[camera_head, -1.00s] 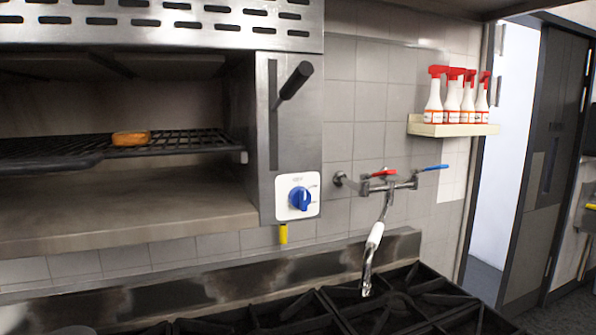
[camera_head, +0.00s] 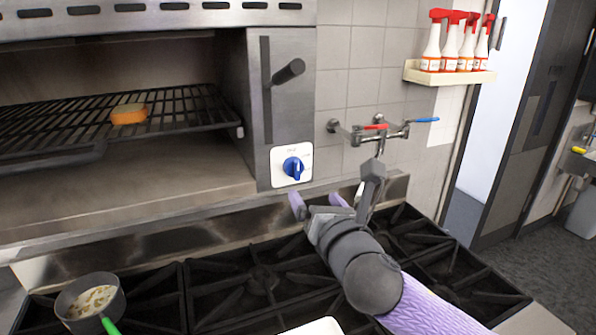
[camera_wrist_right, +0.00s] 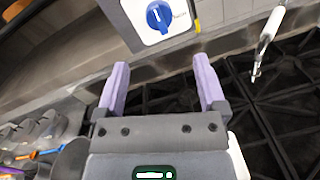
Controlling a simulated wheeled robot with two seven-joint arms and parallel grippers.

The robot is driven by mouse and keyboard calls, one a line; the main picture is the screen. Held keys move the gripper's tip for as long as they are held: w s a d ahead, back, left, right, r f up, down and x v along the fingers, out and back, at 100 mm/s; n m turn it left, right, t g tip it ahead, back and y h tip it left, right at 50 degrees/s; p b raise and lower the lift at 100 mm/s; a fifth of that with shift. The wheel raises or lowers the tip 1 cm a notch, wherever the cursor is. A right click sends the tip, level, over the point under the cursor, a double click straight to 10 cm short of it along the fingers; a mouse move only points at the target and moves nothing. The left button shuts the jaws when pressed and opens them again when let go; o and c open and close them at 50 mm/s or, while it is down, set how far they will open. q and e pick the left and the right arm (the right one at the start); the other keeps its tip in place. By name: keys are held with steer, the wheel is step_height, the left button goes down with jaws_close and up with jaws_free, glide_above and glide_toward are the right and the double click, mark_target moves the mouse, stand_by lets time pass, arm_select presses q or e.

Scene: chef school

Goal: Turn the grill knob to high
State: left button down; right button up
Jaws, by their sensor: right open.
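The blue grill knob (camera_head: 293,167) sits on a white plate (camera_head: 278,181) low on the grill's steel side panel. It also shows at the top of the right wrist view (camera_wrist_right: 160,15). My right gripper (camera_head: 322,200), with purple fingers, is below and slightly right of the knob, apart from it. In the right wrist view its two fingers (camera_wrist_right: 161,85) are spread and empty, with the knob beyond and between them. The small text on the knob plate is too blurred to read. My left gripper does not show.
The grill (camera_head: 150,180) holds a rack (camera_head: 60,125) with a piece of food (camera_head: 129,114). A lever handle (camera_head: 288,72) sticks out above the knob. Tap (camera_head: 375,130) and spray bottles (camera_head: 457,45) are right. Black burner grates (camera_head: 250,285) and a pan (camera_head: 90,300) are below.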

mark_target(297, 173)
steer(key=x, duration=0.9)
steer(key=shift+w+a, duration=0.15)
steer(key=shift+w, duration=0.2)
jaws_close()
